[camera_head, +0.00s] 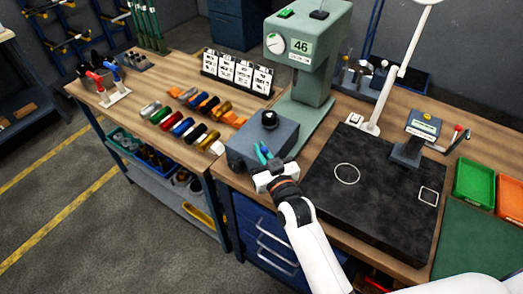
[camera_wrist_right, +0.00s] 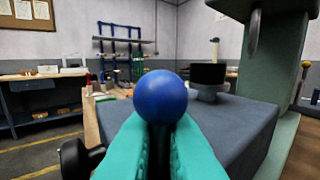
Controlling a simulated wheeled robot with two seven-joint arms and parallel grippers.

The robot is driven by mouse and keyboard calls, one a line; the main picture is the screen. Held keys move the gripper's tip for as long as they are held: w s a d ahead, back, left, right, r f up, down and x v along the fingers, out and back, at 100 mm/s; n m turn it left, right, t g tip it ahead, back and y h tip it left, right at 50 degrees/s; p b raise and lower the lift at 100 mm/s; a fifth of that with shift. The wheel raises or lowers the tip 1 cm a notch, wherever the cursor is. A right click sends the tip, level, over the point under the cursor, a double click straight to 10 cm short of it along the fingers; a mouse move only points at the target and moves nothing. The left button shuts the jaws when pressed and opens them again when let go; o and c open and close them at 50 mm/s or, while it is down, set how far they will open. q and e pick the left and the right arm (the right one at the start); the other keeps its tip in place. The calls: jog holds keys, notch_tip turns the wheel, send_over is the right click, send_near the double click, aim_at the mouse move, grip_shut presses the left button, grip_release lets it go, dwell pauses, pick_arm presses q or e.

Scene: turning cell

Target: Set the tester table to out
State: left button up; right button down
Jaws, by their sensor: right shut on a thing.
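The tester (camera_head: 305,70) is a grey-green machine with a round dial and a display reading 46. Its table (camera_head: 250,146) is a dark grey block in front of the column, with a black round piece (camera_head: 269,119) on top. In the right wrist view the table (camera_wrist_right: 240,112) lies just beyond the fingers, with the black piece (camera_wrist_right: 208,76) on it. My right gripper (camera_head: 264,154) is at the table's front side. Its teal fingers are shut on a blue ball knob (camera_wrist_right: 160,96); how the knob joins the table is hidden. My left gripper is not in view.
A black plate (camera_head: 375,195) lies right of the tester. Green (camera_head: 474,180) and orange trays (camera_head: 510,192) are at the right. Coloured cylinders (camera_head: 182,127) lie on the left bench.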

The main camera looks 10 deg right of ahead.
jog(key=c, duration=1.8)
grip_release()
jog(key=shift+a+f, duration=0.15)
jog(key=shift+c, duration=0.2)
jog(key=shift+o, duration=1.4)
jog(key=shift+a, duration=0.15)
jog(key=shift+w+a, duration=0.1)
jog(key=shift+w, duration=0.05)
jog(key=shift+s+d, duration=0.2)
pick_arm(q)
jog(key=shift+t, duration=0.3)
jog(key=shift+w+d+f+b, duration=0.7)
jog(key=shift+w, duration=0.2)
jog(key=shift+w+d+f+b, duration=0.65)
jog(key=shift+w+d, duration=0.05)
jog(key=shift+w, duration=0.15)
pick_arm(e)
jog(key=s+d, duration=0.2)
jog(key=s, duration=0.9)
jog(key=shift+s, duration=0.2)
